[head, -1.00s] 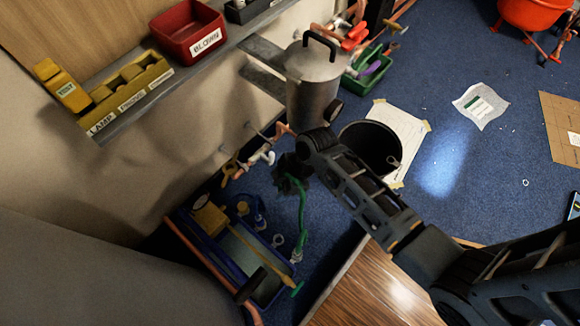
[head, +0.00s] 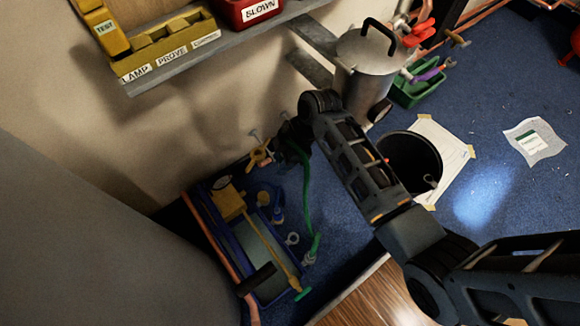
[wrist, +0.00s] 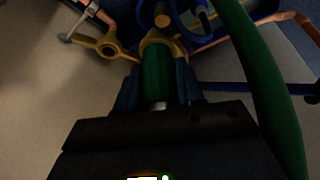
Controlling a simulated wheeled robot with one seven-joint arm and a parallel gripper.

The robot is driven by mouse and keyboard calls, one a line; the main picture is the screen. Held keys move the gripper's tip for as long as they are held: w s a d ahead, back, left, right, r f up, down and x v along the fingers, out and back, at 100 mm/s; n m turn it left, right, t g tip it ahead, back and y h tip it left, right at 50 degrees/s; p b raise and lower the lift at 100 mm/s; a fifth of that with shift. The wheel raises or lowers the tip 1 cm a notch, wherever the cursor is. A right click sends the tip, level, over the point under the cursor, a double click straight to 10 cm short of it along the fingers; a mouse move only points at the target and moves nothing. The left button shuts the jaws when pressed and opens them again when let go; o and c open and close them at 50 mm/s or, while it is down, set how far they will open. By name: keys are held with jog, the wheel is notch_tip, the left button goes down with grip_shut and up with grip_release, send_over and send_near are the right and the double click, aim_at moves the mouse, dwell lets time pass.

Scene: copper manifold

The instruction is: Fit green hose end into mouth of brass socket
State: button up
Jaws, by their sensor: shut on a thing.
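My gripper (wrist: 158,82) has blue fingers closed on the green hose end (wrist: 157,70) in the wrist view. A brass-coloured ring, seemingly the brass socket (wrist: 177,46), lies right at the hose's far end. I cannot tell whether the hose is inside its mouth or only against it. The rest of the green hose (wrist: 262,85) loops down the right side. In the head view my gripper (head: 293,134) is by the wall, partly hidden by my arm, and the hose (head: 307,190) hangs down from it. The socket is hidden there.
A yellow-handled valve (wrist: 105,47) sits just left of the socket; it also shows in the head view (head: 260,152). A blue tool tray (head: 222,263) stands below. A steel cylinder (head: 362,65) and a black bucket (head: 437,150) are to the right.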

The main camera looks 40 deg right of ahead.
jog(key=w+a+f+n+g+b, duration=0.1)
jog(key=w+f+n+b, duration=0.2)
jog(key=w+b, duration=0.6)
jog(key=shift+w+a+f+n, duration=0.3)
jog(key=shift+w+a+f, duration=0.15)
jog(key=shift+w, duration=1.25)
jog(key=shift+f, duration=0.15)
jog(key=shift+d+f+m+b, duration=0.1)
jog(key=shift+f+m+b, duration=0.2)
jog(key=shift+f+m, duration=0.95)
jog(key=shift+t, duration=0.3)
jog(key=shift+f+b, duration=0.3)
jog(key=shift+f, duration=0.5)
dwell(0.3)
jog(key=o, duration=1.2)
